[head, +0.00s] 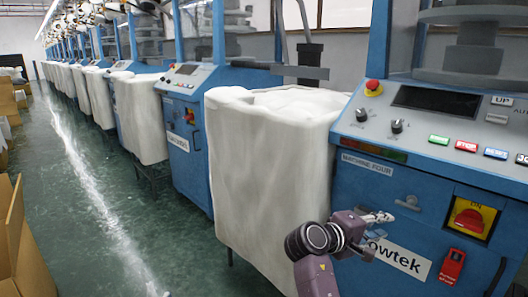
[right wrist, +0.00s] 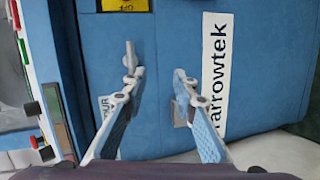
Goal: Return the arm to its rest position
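My right gripper (head: 379,232) is in front of the blue front panel of the nearest knitting machine (head: 395,190), beside its white name label (head: 405,260). In the right wrist view, the two fingers of my right gripper (right wrist: 156,78) stand apart with nothing between them, and the blue panel (right wrist: 165,30) lies beyond. I cannot tell whether a fingertip touches the panel. My left arm and left gripper are not in view.
A white fabric-covered bin (head: 265,165) stands just left of the gripper. The machine's console has an emergency button (head: 373,87); a yellow-backed red switch (head: 470,217) is below. Cardboard boxes (head: 15,235) stand at far left. The green aisle floor (head: 100,200) is clear.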

